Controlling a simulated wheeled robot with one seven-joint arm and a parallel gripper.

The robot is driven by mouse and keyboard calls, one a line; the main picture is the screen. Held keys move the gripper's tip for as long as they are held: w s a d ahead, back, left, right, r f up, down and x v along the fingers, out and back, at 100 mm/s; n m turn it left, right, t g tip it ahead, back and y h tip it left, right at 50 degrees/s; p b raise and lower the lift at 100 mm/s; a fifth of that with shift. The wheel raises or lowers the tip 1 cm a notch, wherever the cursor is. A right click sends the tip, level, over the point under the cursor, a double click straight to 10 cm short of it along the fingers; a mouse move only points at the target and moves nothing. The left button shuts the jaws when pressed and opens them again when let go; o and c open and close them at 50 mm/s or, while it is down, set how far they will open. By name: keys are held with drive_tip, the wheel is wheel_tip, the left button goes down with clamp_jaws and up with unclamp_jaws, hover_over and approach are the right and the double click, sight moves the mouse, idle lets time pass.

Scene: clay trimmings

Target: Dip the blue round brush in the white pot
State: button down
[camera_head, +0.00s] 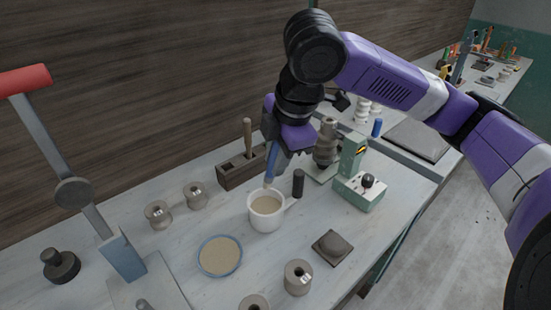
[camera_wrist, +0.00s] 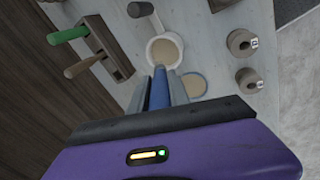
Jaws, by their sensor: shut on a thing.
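The white pot (camera_head: 256,220) stands on the grey bench and holds beige liquid. It also shows in the wrist view (camera_wrist: 151,56), just past my fingertips. My gripper (camera_head: 279,158) points down above and behind the pot. It is shut on the blue brush (camera_head: 272,166), which hangs nearly upright between the fingers. In the wrist view the brush (camera_wrist: 159,89) lies between my two fingertips (camera_wrist: 160,84). Its lower end lines up with the pot's back rim in the head view. I cannot tell whether the tip is inside the pot or above it.
A wooden holder (camera_head: 232,179) with upright handles stands behind left. A blue-rimmed dish (camera_head: 239,262) is in front. A red-handled lever press (camera_head: 120,255) is left.

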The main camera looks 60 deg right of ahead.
wheel_tip(320, 180, down, 10)
drive_tip(key=b, duration=0.7)
drive_tip(key=shift+r, duration=0.25)
drive_tip(key=shift+d, duration=0.2)
idle(0.4)
drive_tip(key=shift+r+p, duration=3.6)
drive_tip(key=shift+r, duration=0.75)
